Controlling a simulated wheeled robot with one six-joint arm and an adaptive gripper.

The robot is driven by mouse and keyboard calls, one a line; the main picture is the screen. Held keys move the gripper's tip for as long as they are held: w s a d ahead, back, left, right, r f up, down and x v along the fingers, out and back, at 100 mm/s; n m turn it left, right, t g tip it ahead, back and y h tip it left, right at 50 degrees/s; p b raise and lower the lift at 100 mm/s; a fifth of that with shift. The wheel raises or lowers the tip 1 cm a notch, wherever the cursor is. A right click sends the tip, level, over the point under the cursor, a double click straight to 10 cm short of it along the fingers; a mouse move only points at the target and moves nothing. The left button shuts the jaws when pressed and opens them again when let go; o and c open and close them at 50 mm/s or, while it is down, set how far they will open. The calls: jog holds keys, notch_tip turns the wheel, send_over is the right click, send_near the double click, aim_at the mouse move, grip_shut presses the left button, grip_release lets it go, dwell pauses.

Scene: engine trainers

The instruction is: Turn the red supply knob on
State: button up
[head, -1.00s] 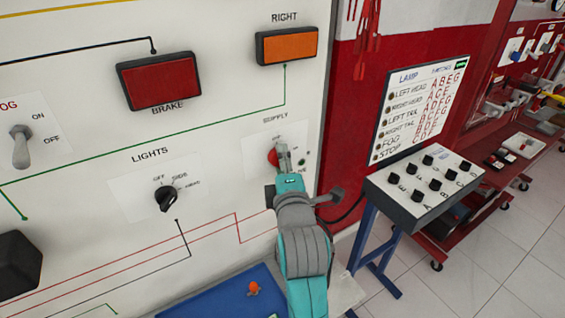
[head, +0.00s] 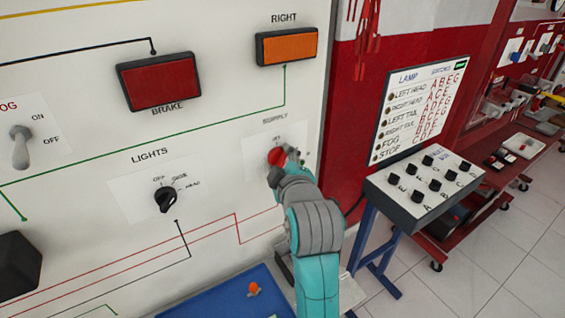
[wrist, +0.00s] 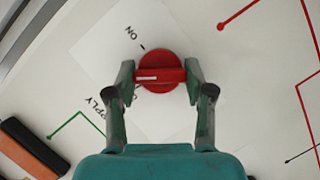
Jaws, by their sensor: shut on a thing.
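The red supply knob (head: 276,156) sits on a white label plate (head: 252,160) on the upright panel, under the word SUPPLY. In the wrist view the knob (wrist: 160,60) is a round red disc with a raised bar carrying a white line. My gripper (wrist: 160,74) is shut on this bar, one finger at each end.
A black LIGHTS knob (head: 166,199) and a FOG toggle (head: 20,147) are to the left on the same panel. A switch box (head: 425,185) on a blue stand is to the right. A blue surface (head: 215,297) lies below.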

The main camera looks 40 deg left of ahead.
jog(key=m+g, duration=0.2)
jog(key=m, duration=0.2)
jog(key=shift+w+d+g, duration=0.1)
jog(key=shift+g, duration=0.2)
jog(key=m+g, duration=0.2)
jog(key=m, duration=0.1)
jog(key=shift+m+y, duration=0.3)
jog(key=shift+y, duration=0.1)
jog(key=shift+g, duration=0.3)
jog(key=o, duration=1.2)
jog(key=shift+c, duration=0.2)
jog(key=shift+r, duration=0.1)
jog(key=v, duration=1.2)
